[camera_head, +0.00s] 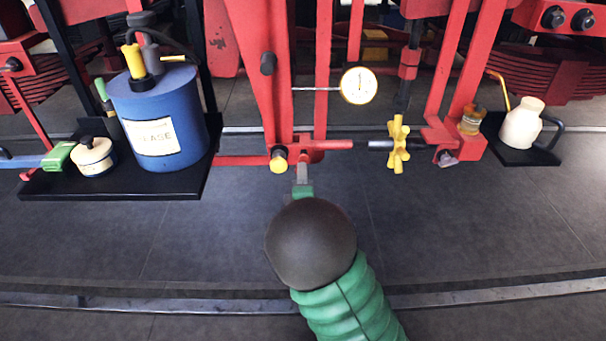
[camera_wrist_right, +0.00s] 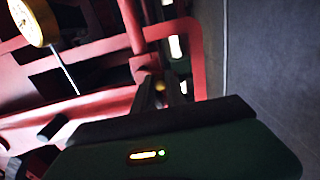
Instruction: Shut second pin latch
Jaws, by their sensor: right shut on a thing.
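My right gripper (camera_head: 302,176) reaches up from the bottom on its green arm, behind a dark round joint. Its small grey fingers are shut at the lower end of the red upright, on what looks like the pin latch (camera_head: 304,156); the grip itself is mostly hidden. A yellow-ended pin (camera_head: 278,160) sits just left of the fingers, and a short red bar (camera_head: 330,144) sticks out to the right. In the right wrist view the gripper's dark green housing (camera_wrist_right: 190,155) fills the bottom, with red frame parts (camera_wrist_right: 100,105) beyond. My left gripper is not in view.
A yellow cross handle (camera_head: 398,146) and a round dial gauge (camera_head: 359,86) are to the right. A black shelf (camera_head: 180,186) with a blue grease drum (camera_head: 160,115) is at left. A cream jug (camera_head: 522,125) stands at far right. The floor in front is clear.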

